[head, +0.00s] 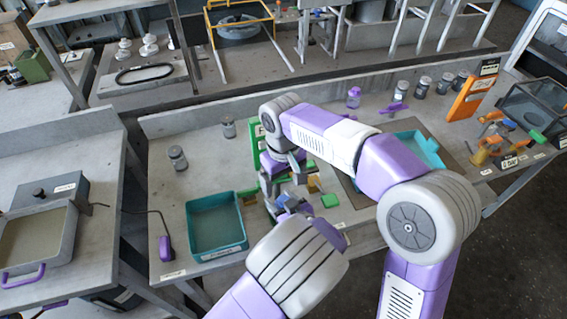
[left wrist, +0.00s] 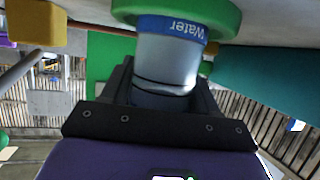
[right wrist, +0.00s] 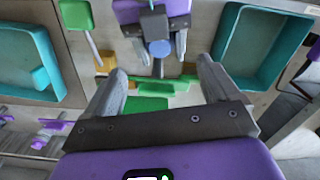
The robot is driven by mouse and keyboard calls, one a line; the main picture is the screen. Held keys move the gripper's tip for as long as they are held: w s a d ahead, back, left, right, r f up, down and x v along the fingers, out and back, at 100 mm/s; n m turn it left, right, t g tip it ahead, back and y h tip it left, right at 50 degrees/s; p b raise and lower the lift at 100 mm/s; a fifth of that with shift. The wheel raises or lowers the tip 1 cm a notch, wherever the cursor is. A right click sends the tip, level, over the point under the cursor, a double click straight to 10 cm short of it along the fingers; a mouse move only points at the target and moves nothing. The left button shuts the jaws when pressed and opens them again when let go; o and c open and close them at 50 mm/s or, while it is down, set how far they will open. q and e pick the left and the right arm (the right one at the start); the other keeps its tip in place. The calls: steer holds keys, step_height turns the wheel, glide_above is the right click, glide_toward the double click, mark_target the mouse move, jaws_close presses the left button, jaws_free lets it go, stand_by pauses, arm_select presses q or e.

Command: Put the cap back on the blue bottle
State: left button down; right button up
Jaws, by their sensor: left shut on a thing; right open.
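My left gripper (head: 290,207) is shut on a grey cylinder with a blue band reading "Water" (left wrist: 172,30), which I take for the blue bottle. The lettering is upside down in the left wrist view, and a wide green disc (left wrist: 225,18) adjoins the band. In the right wrist view, the left gripper (right wrist: 160,48) has a round blue face between its fingers. My right gripper (right wrist: 157,82) is open and empty, with its fingers apart, facing the left gripper. I cannot single out the cap.
A teal tray (head: 243,238) stands left of the grippers. Another teal tray (head: 441,162) lies to the right. A green frame (head: 255,146) and a flat green piece (head: 331,201) are close to the jaws. Several jars and an orange box (head: 470,97) stand at the back right.

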step_height(320, 180, up, 9)
steer(key=shift+f, duration=0.1)
stand_by(0.3)
arm_select(q)
steer(key=shift+c, duration=1)
jaws_free()
steer(key=p+v, duration=0.2)
steer(key=v, duration=0.4)
steer(key=shift+r, duration=0.1)
steer(key=shift+s+d+r, duration=0.15)
steer(key=shift+s+d, duration=0.2)
steer(key=shift+s, duration=0.3)
arm_select(e)
steer(key=shift+r, duration=1.2)
